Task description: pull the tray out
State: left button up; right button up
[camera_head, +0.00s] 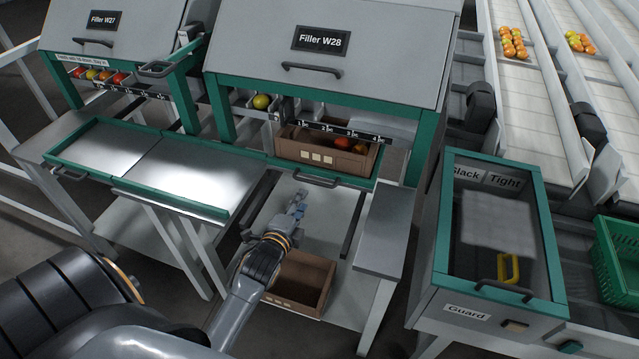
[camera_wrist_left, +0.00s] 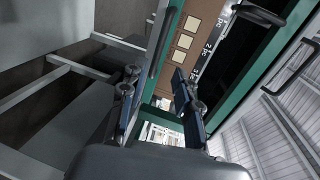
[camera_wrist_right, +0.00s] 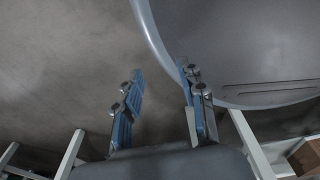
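Under Filler W28, a green-edged tray (camera_head: 283,167) carries a brown crate (camera_head: 362,164) with tomatoes. A dark handle (camera_head: 318,181) is on its front edge. My left gripper (camera_head: 298,204) is low in front of that edge, left of and below the handle, apparently apart from it. In the left wrist view my gripper (camera_wrist_left: 158,88) is open and empty, with the green edge and the dark handle (camera_wrist_left: 160,42) ahead beyond the fingers. My right gripper (camera_wrist_right: 163,90) is open and empty over the floor in the right wrist view; it is outside the head view.
A second brown crate (camera_head: 305,275) stands on the low shelf below my left arm. Bare metal panels (camera_head: 185,172) in a green frame lie to the left. A grey side table (camera_head: 385,245) and the Guard box (camera_head: 490,235) stand to the right. White legs flank the space.

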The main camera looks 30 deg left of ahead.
aim_at(314, 183)
pick_arm(q)
jog(key=x, duration=1)
jog(key=shift+w+f, duration=0.1)
jog(key=shift+w, duration=0.15)
grip_shut()
